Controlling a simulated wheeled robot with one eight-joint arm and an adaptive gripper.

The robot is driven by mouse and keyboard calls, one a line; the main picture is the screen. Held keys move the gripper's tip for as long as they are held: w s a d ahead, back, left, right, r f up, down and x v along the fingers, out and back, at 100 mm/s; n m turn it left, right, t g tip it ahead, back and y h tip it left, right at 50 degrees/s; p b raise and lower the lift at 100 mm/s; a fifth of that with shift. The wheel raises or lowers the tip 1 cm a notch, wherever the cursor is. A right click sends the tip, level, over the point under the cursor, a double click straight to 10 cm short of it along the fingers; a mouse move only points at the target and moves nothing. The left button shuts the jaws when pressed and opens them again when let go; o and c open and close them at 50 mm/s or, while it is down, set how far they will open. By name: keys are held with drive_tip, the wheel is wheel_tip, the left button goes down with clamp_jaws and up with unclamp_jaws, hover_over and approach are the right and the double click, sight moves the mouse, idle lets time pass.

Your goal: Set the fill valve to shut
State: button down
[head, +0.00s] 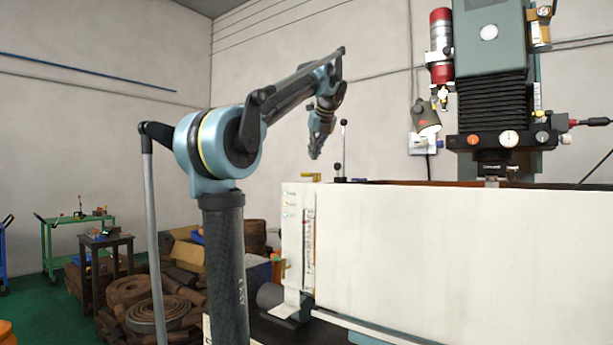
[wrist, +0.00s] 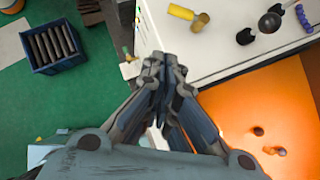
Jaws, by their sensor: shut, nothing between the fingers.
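A small yellow handle (head: 311,177) sits on the top left end of the white tank (head: 450,240); I take it for the fill valve, though no label is readable. In the wrist view the yellow handle (wrist: 187,13) lies near the top edge, beyond the fingertips. My gripper (head: 316,151) points down above the tank's left end. It is shut and empty, and in the wrist view its fingertips (wrist: 165,65) are together. A visible gap separates it from the handle in the head view. Whether the valve stands open or shut cannot be told.
Black-knobbed levers (head: 338,170) stand just right of the yellow handle, one on a tall rod. A machine head (head: 495,100) hangs over the tank further right. The tank's orange interior (wrist: 260,105) shows in the wrist view. A blue crate (wrist: 30,58) of dark cylinders stands on green floor.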

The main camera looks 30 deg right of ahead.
drive_tip(key=shift+m, duration=0.4)
drive_tip(key=x, duration=0.3)
drive_tip(key=w+d+r+x, duration=0.1)
drive_tip(key=x, duration=0.7)
drive_tip(key=shift+w+d+r, duration=0.1)
drive_tip(key=shift+w+d, duration=0.3)
drive_tip(key=shift+d, duration=0.05)
drive_tip(key=shift+w+d, duration=0.1)
drive_tip(key=shift+w, duration=0.45)
drive_tip(key=shift+d, duration=0.15)
drive_tip(key=shift+w+a, duration=0.15)
drive_tip(key=shift+a, duration=0.05)
